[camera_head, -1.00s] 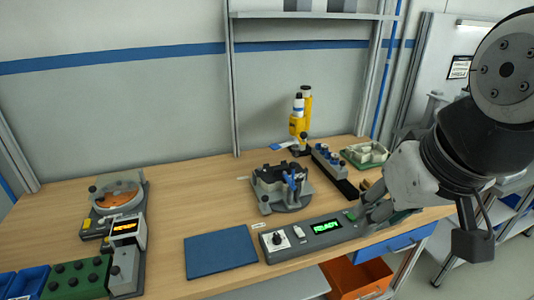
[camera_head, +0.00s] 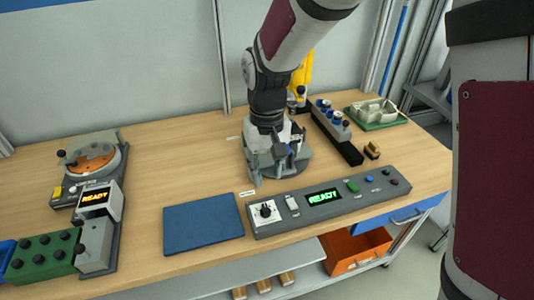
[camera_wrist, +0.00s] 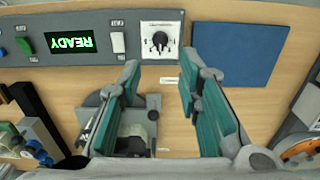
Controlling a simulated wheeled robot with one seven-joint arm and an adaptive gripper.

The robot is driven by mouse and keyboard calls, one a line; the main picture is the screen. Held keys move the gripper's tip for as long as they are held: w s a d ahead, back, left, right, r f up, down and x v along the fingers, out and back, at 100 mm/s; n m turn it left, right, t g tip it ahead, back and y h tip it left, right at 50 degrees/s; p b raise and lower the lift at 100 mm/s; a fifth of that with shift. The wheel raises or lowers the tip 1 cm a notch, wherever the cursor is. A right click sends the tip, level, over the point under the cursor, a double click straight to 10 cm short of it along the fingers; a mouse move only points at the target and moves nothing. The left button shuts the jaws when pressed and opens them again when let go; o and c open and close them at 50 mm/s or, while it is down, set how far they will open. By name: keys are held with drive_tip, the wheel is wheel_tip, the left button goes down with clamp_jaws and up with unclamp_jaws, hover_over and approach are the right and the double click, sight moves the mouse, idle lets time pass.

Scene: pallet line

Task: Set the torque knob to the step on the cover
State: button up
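The torque knob (camera_head: 265,210) is a black knob on a white dial plate at the left end of a grey control panel (camera_head: 379,197). In the wrist view the knob (camera_wrist: 159,40) shows upside down beyond my fingertips, untouched. The panel's green display (camera_head: 324,197) reads READY. My gripper (camera_head: 270,165) hangs over the grey fixture behind the panel. Its teal-padded fingers (camera_wrist: 158,79) are apart and empty in the wrist view. The fixture (camera_head: 297,168) is partly hidden by my gripper. I cannot make out a step marking on any cover.
A blue mat (camera_head: 203,223) lies left of the panel. At the left stand an orange-disc device (camera_head: 93,160), a second READY display (camera_head: 95,199) and a green block (camera_head: 44,257). A rack with blue-topped parts (camera_head: 332,119) and a green tray (camera_head: 378,121) stand back right.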

sight(267, 210)
wheel_tip(267, 210, down, 14)
drive_tip(key=shift+r, duration=0.1)
idle(0.5)
clamp_jaws()
